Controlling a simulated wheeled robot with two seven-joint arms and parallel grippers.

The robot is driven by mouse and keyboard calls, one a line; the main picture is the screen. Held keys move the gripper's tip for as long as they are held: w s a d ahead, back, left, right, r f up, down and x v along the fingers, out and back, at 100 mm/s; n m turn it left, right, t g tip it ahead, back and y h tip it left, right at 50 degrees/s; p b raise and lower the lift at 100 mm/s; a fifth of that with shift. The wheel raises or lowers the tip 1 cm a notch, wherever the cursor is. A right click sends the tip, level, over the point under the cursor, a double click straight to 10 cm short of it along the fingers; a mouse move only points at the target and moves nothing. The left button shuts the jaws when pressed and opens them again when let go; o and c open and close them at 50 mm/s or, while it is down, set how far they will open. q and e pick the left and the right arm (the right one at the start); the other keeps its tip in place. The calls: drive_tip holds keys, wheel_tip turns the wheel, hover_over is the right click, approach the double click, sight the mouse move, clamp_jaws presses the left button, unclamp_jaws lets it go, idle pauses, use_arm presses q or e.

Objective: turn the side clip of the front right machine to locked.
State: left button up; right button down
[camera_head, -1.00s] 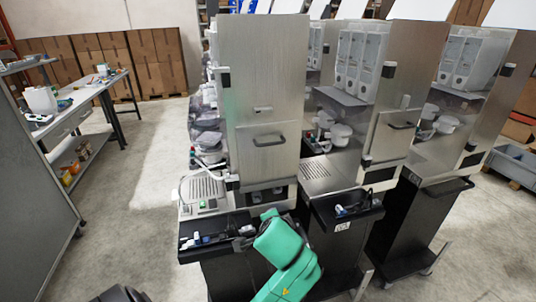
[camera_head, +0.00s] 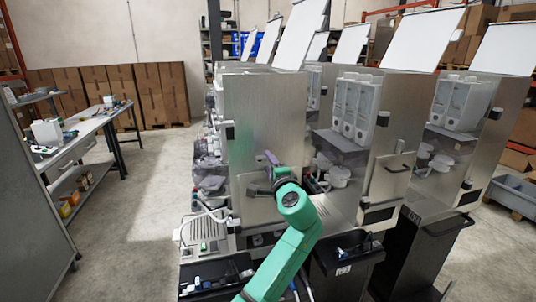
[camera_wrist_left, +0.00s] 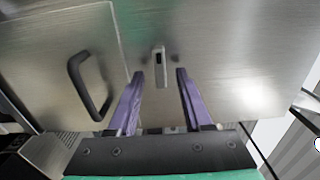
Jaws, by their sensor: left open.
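The nearest steel machine (camera_head: 262,105) stands left of the middle in the head view. My left gripper (camera_head: 267,170), with purple fingers, is raised against its broad steel panel. In the left wrist view, a small grey clip (camera_wrist_left: 160,66) with a dark slot sits on that panel. My open left gripper (camera_wrist_left: 160,76) has one finger on each side of the clip, with a visible gap to both; depth contact cannot be told. In the head view the gripper and arm hide the clip. The right gripper is not in view.
A flap with a black handle (camera_wrist_left: 88,86) lies beside the clip in the wrist view. A second machine (camera_head: 392,120) and a third (camera_head: 485,130) stand to the right. A black tray (camera_head: 215,277) with small items sits below the nearest machine. Open floor (camera_head: 140,200) lies left.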

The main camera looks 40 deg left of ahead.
use_arm(q)
drive_tip(key=shift+w+a, duration=0.4)
drive_tip(key=shift+a, duration=0.15)
clamp_jaws()
drive_tip(key=shift+f, duration=0.1)
drive_tip(key=shift+f+n+b, duration=0.2)
drive_tip(key=shift+n+b, duration=0.2)
drive_tip(key=shift+b, duration=0.4)
drive_tip(key=shift+w+d+f+n+b, duration=0.1)
drive_tip(key=shift+w+f+n+b, duration=0.05)
drive_tip(key=shift+n+b, duration=2.85)
drive_tip(key=shift+w+d+f+n+b, duration=0.1)
drive_tip(key=shift+w+d+n+b, duration=0.05)
drive_tip(key=shift+n+b, duration=2.85)
drive_tip(key=shift+w+d+f+n+b, duration=0.1)
drive_tip(key=shift+w+f+n+b, duration=0.05)
drive_tip(key=shift+n+b, duration=2.85)
drive_tip(key=shift+m+b, duration=0.3)
drive_tip(key=shift+b, duration=0.1)
